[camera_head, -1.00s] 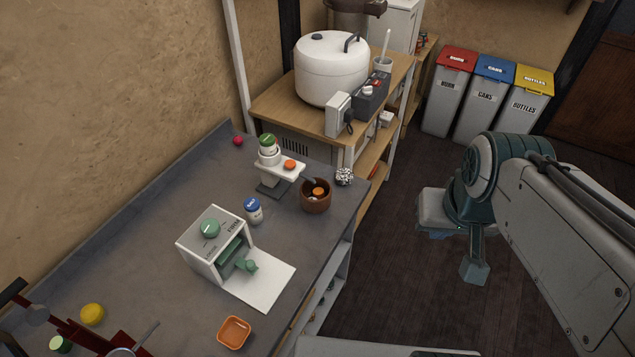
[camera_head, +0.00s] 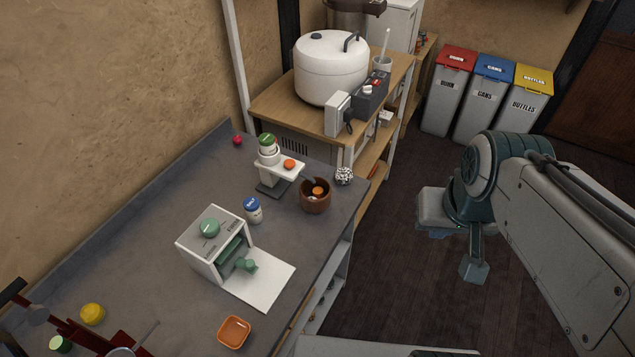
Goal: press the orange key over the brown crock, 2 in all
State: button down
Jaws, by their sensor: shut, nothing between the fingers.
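The orange key (camera_head: 289,164) is a small round cap on the white arm of a dispenser (camera_head: 268,172) on the grey counter. The brown crock (camera_head: 314,205) stands just right of and below that arm in the picture. Something orange and a utensil show inside the crock. A white jar with a green lid (camera_head: 268,142) sits on top of the dispenser. My gripper (camera_head: 474,272) hangs over the dark floor to the right, well apart from the key and the crock. It points down, shut and empty.
A white machine with a green knob (camera_head: 210,228), a blue-lidded jar (camera_head: 253,210) and an orange dish (camera_head: 234,332) stand on the counter. A crinkled ball (camera_head: 344,176) lies beside the crock. A wooden shelf with a white cooker (camera_head: 331,70) is behind. Open floor lies right.

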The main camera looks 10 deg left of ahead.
aim_at(290, 164)
jog(key=z, duration=0.75)
jog(key=i, duration=1.45)
jog(key=u, duration=2.5)
